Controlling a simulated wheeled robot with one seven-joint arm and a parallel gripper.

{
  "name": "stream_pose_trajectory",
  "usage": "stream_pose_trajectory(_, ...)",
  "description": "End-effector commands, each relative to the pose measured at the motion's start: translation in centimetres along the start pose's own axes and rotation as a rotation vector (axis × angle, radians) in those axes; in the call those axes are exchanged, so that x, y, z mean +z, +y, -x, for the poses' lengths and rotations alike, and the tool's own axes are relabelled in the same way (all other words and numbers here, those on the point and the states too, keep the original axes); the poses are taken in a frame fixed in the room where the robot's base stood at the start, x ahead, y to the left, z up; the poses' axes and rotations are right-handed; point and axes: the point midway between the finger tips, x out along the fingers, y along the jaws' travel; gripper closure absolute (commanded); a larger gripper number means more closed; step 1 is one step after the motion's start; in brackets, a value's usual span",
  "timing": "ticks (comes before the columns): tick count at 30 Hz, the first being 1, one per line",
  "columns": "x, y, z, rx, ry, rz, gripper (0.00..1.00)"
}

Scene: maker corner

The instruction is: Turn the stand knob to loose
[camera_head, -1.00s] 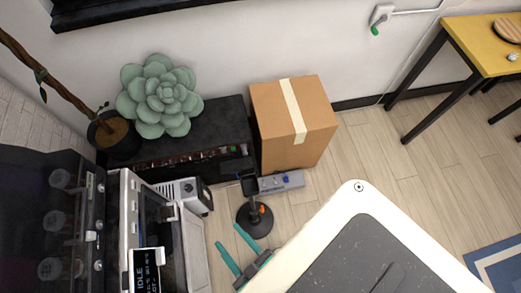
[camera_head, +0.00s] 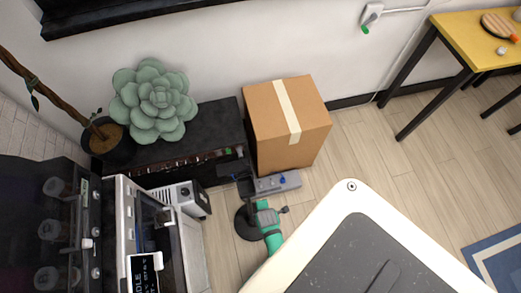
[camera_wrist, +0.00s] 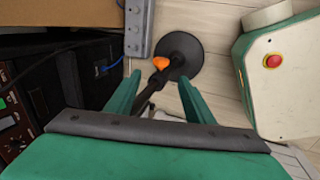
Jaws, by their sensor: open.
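The stand has a round black base (camera_head: 244,222) on the wooden floor, beside the dark cabinet. Its orange knob (camera_wrist: 160,62) shows in the wrist view on the dark post, near the round base (camera_wrist: 184,52). My gripper (camera_wrist: 157,92) is open, with one teal finger on each side of the post. The knob lies roughly between the lines of the fingers, just beyond their tips. I cannot tell whether either finger touches the stand. In the head view my gripper's body (camera_head: 268,218) covers the knob, and the fingertips are not clear.
A grey strip with a blue part (camera_head: 277,182) lies behind the stand. A cardboard box (camera_head: 287,122) stands behind that. A black cabinet (camera_head: 215,150) and a white-framed machine (camera_head: 150,215) are on the left. Free floor (camera_head: 390,170) lies to the right.

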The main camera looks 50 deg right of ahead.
Motion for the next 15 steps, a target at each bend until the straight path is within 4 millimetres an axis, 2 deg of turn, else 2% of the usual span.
stream_pose_trajectory(8,0.2,0.1,-1.7,-0.034,-0.001,0.026,0.52)
stream_pose_trajectory(15,0.1,0.0,-5.2,-0.033,0.000,0.025,0.52)
